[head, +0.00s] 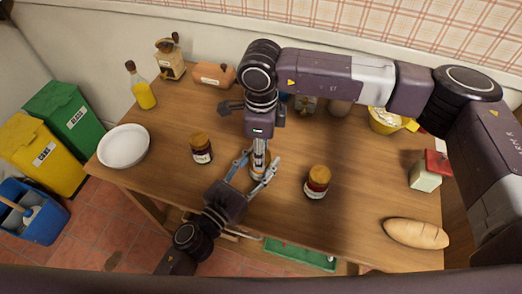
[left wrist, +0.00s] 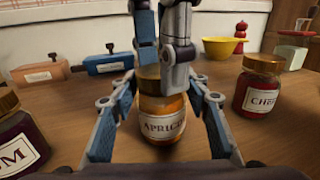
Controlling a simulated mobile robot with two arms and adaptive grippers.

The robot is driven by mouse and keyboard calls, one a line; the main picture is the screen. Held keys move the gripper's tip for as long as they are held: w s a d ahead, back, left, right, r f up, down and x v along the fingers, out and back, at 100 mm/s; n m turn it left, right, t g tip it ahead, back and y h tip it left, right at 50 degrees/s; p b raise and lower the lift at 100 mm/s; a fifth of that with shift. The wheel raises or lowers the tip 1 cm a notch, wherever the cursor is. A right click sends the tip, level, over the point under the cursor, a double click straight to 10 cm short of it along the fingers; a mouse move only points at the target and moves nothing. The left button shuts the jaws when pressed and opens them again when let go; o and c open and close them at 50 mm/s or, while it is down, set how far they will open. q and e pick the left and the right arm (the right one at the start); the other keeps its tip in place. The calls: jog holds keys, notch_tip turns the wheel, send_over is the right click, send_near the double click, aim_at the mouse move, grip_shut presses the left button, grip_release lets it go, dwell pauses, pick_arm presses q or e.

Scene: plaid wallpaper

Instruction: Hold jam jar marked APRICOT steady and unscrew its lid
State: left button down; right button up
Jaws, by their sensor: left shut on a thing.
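The apricot jar (left wrist: 162,125) stands upright on the wooden table, its label facing the left wrist camera. In the head view the jar (head: 259,174) is mostly covered by my grippers. My left gripper (head: 262,170) comes from the table's front edge and is shut on the jar's body, one finger on each side. My right gripper (head: 259,150) points straight down from above, and its fingertips (left wrist: 164,68) are at the jar's lid (left wrist: 149,86). They hide much of the lid, and I cannot tell whether they are closed on it.
A dark jar (head: 201,148) stands left of the apricot jar and a red jar (head: 317,183) right of it. A white plate (head: 123,146), an oil bottle (head: 140,88), a bread loaf (head: 416,233) and a yellow bowl (head: 388,122) lie farther out.

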jog(key=o, duration=0.5)
jog(key=shift+c, duration=0.2)
jog(key=shift+r, duration=2.3)
jog(key=shift+c, duration=0.3)
jog(key=m, duration=0.1)
jog(key=r+m, duration=0.1)
jog(key=m, duration=0.2)
jog(key=shift+r+m, duration=0.3)
jog(key=shift+r, duration=0.05)
notch_tip(320, 180, up, 2)
jog(key=m, duration=0.6)
jog(key=shift+f+m, duration=0.25)
jog(key=shift+m, duration=0.05)
notch_tip(320, 180, down, 7)
jog(key=shift+f, duration=0.15)
